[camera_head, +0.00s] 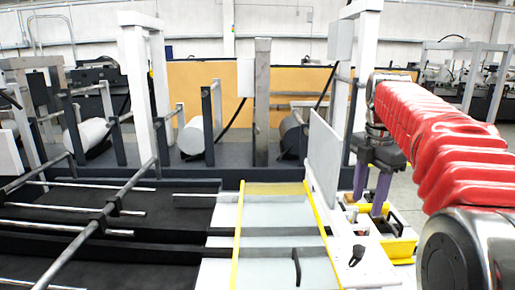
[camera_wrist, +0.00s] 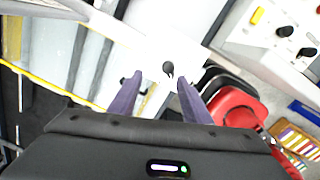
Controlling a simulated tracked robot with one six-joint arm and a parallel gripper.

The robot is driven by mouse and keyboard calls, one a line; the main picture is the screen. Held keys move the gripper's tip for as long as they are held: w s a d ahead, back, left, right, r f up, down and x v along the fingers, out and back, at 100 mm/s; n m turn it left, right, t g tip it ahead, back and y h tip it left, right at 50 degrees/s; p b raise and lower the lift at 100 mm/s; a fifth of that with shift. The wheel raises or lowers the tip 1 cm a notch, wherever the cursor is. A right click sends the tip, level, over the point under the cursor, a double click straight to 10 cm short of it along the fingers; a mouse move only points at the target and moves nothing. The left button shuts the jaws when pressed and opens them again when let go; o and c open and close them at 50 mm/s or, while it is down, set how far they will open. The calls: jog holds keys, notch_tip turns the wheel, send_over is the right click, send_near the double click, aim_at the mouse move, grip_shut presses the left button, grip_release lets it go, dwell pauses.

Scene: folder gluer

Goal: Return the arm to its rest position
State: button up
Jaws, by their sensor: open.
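My arm, in a red ribbed cover, reaches in from the right of the head view. My gripper (camera_head: 368,204) hangs at its far end with two purple fingers pointing down, above the white side plate of the machine. In the wrist view my gripper (camera_wrist: 158,84) has its fingers apart with nothing held between them. A small black knob (camera_wrist: 168,68) on the white plate shows just beyond the fingertips; the knob also shows in the head view (camera_head: 356,255). Whether the fingertips touch anything is hard to tell.
The folder gluer's bed with yellow-edged strips (camera_head: 238,240) and dark rails lies left of the gripper. An upright grey panel (camera_head: 323,160) stands close on its left. A yellow box (camera_head: 402,243) is below. The wrist view shows a red object (camera_wrist: 238,105) and a knobbed control panel (camera_wrist: 270,40).

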jog(key=f+m, duration=0.1)
jog(key=m, duration=0.1)
jog(key=f+m, duration=0.3)
jog(key=m, duration=0.2)
jog(key=shift+s+a+f+t, duration=0.25)
jog(key=shift+s+f+t, duration=0.05)
jog(key=shift+f, duration=0.05)
jog(key=s+a+f+m, duration=0.1)
jog(key=m, duration=0.1)
jog(key=s+a+f+m, duration=0.1)
jog(key=s+m, duration=0.1)
jog(key=m, duration=0.1)
jog(key=s+a+f+m+t, duration=0.1)
jog(key=s+m, duration=0.1)
jog(key=m, duration=0.1)
jog(key=shift+s+f, duration=0.2)
jog(key=shift+f, duration=0.1)
jog(key=s+a+f+m+t, duration=0.1)
jog(key=s+a+f+m, duration=0.2)
jog(key=s, duration=0.6)
jog(key=s+a+f+m+t, duration=0.2)
jog(key=s+a+f+m, duration=0.1)
jog(key=s, duration=0.6)
jog(key=shift+s+a+m, duration=0.35)
jog(key=shift+a+m, duration=0.15)
jog(key=shift+a, duration=0.45)
